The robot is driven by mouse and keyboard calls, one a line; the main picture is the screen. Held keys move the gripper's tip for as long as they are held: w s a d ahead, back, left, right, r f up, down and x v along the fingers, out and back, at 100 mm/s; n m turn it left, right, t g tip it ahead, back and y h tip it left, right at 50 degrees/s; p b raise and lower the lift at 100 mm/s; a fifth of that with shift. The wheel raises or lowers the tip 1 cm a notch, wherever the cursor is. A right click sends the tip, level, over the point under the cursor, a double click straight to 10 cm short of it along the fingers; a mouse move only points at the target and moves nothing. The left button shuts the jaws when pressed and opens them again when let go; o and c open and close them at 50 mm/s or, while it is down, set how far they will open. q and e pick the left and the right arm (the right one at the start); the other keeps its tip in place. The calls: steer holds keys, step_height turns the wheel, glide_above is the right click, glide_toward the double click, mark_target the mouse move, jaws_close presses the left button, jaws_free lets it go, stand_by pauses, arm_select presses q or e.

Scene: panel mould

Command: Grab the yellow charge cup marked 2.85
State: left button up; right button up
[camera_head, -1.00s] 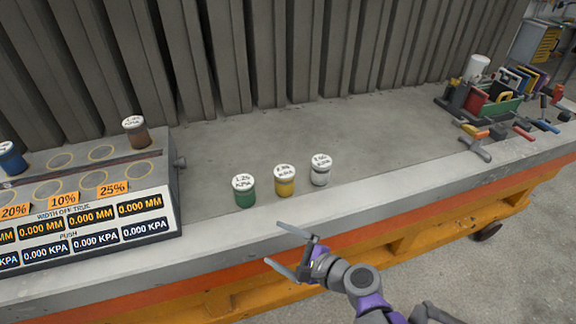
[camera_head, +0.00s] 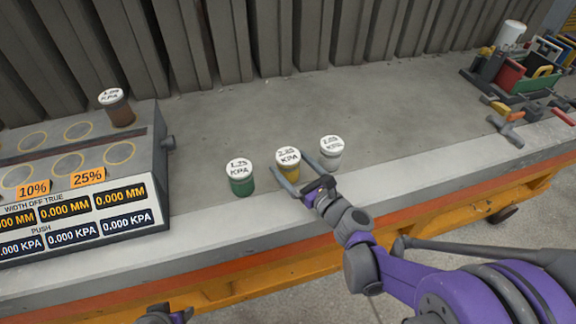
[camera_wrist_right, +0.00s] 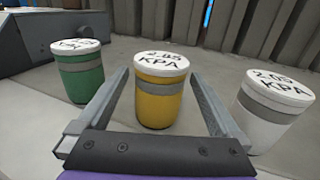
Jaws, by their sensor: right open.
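The yellow charge cup (camera_head: 289,172) has a white lid that reads about 2.85 KPA. It stands upright on the grey bench, between a green cup and a pale cup. My right gripper (camera_head: 294,167) is open, with one finger on each side of the yellow cup's near part. In the right wrist view the yellow cup (camera_wrist_right: 158,100) stands between the two finger tips, with a gap on each side, and is not gripped. Something grey and purple of mine, likely my left gripper (camera_head: 165,315), is cut off at the bottom edge; its fingers are hidden.
The green cup (camera_head: 242,182), marked 1.25, stands close on the left. The pale cup (camera_head: 331,157), marked about 2.05, stands close on the right. A brown cup (camera_head: 119,110) sits on the gauge block (camera_head: 150,185) at left. Tools lie far right. The bench behind is clear.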

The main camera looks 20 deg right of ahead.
mark_target(281, 155)
steer(key=x, duration=0.5)
steer(key=shift+f, duration=0.15)
jaws_close()
stand_by(0.4)
